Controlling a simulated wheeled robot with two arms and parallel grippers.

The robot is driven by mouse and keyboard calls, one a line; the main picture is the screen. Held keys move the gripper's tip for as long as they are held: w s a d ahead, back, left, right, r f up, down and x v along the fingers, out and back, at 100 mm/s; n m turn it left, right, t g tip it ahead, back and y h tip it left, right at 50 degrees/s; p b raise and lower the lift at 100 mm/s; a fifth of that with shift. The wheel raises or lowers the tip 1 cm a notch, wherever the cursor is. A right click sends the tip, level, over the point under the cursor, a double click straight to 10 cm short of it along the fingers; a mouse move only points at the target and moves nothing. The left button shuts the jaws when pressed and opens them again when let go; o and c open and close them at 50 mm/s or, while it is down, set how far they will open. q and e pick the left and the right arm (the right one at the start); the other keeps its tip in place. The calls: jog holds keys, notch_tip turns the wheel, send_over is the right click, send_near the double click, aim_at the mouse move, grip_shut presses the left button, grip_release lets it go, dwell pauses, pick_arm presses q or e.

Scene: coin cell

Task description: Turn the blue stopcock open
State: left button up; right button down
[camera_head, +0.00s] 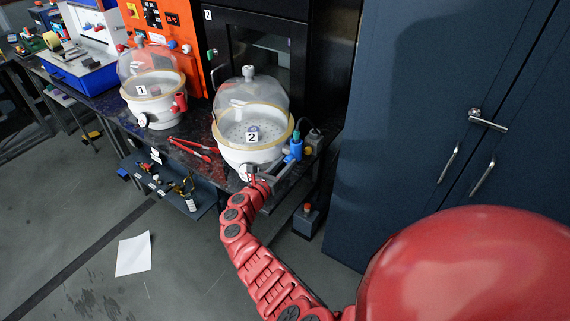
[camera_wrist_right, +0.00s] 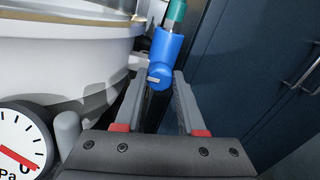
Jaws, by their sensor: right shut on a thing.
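The blue stopcock (camera_head: 296,149) sits on the right side of the desiccator labelled 2 (camera_head: 240,155), a white bowl with a clear dome. In the right wrist view the blue stopcock (camera_wrist_right: 164,58) has a green fitting on top and a small light mark on its face. My right gripper (camera_head: 283,166) reaches it from the front. Its two fingers (camera_wrist_right: 160,85) stand on either side of the stopcock's lower part and are shut on it. The exact contact is partly hidden. My left gripper is in neither view.
A round pressure gauge (camera_wrist_right: 18,145) is close to the left of my right gripper. A second desiccator labelled 1 (camera_head: 152,92) and red tongs (camera_head: 193,149) are on the dark bench to the left. A dark blue cabinet (camera_head: 400,110) stands close on the right.

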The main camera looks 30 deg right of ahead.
jog(key=shift+f+m+b, duration=0.2)
jog(key=shift+m+b, duration=0.7)
jog(key=shift+m, duration=0.3)
jog(key=m+b, duration=0.3)
jog(key=m, duration=0.1)
jog(key=shift+f+m+b, duration=0.1)
jog(key=shift+m+b, duration=0.2)
jog(key=shift+b, duration=0.05)
jog(key=shift+s+m+b, duration=0.1)
jog(key=shift+m+b, duration=5.3)
jog(key=shift+b, duration=0.7)
jog(key=shift+r, duration=0.2)
jog(key=c, duration=0.5)
grip_release()
